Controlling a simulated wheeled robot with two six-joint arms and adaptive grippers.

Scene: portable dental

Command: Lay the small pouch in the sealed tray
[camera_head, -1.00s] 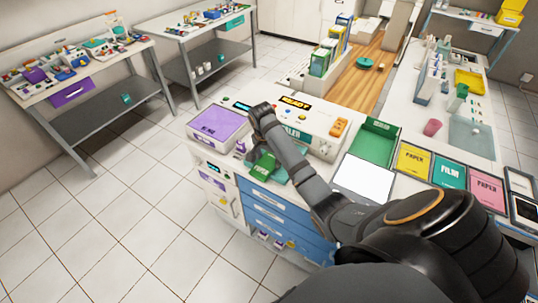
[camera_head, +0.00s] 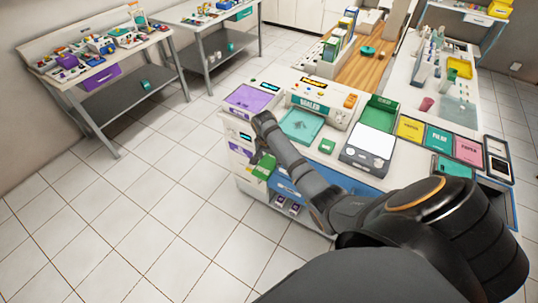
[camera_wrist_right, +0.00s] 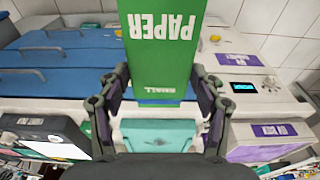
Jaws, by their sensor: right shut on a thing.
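My right gripper (camera_head: 263,153) is shut on a green pouch (camera_head: 263,167). The pouch hangs by the front of the bench, near the blue drawers. In the right wrist view, the pouch (camera_wrist_right: 162,45) juts out between the two fingers (camera_wrist_right: 158,95), with "PAPER" upside down. A teal tray (camera_head: 300,125) lies on the bench top before the sealer, apart from the pouch. The wrist view shows the teal tray (camera_wrist_right: 158,133) beyond the fingers. I cannot read a label on it. My left gripper is out of view.
A purple tray (camera_head: 253,98) lies left of the teal one. A small green item (camera_head: 327,146) is right of it, then a white-topped device (camera_head: 370,140) and an open green bin (camera_head: 378,113). The sealer (camera_head: 320,112) stands behind. The floor at left is clear.

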